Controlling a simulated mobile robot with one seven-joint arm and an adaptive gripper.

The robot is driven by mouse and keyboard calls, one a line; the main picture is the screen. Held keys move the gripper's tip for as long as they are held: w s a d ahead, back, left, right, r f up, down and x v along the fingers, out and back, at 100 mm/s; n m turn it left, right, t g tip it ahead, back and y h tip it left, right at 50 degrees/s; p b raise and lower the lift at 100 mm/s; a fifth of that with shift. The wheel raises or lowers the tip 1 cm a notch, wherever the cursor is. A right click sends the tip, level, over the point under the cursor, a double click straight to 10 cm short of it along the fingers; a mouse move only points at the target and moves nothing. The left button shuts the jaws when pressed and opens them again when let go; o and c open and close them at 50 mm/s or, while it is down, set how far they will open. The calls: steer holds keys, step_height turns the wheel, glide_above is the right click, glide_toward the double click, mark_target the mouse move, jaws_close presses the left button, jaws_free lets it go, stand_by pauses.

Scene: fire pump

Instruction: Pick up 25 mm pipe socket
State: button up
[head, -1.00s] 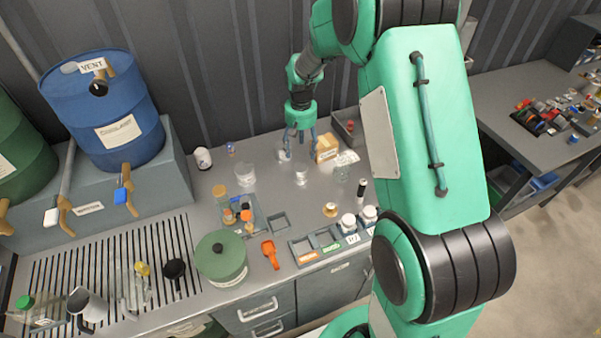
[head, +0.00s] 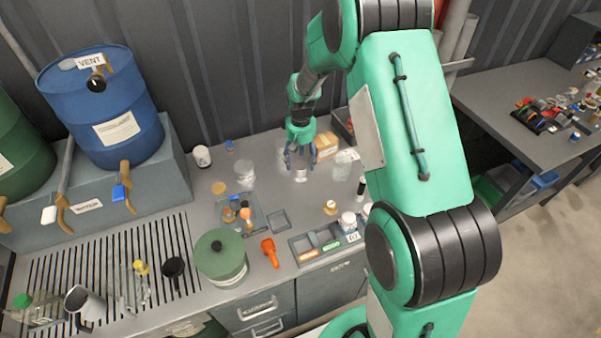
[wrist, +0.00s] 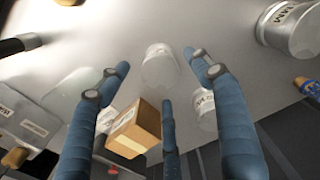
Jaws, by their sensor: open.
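I cannot tell for sure which item is the 25 mm pipe socket; its label is not readable. A pale, round piece (wrist: 160,66) stands between and beyond my fingertips in the wrist view; in the head view a whitish piece (head: 300,176) shows just under the fingers. My gripper (head: 301,163) is open and empty, pointing down over the bench; its blue fingers also show spread in the wrist view (wrist: 158,72). A second pale piece with a label (wrist: 206,108) sits behind the right finger, partly hidden.
A cardboard box (wrist: 135,128) stands close to the fingers, also visible in the head view (head: 326,147). A larger labelled white container (wrist: 292,28) stands at the wrist view's upper right. A green lidded pot (head: 221,258) and orange scoop (head: 270,250) sit nearer the bench front.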

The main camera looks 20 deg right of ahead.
steer(key=shift+f, duration=0.6)
steer(key=shift+f, duration=0.15)
steer(key=shift+f+b, duration=0.5)
steer(key=shift+f, duration=1.95)
steer(key=c, duration=1.4)
steer(key=shift+r, duration=0.1)
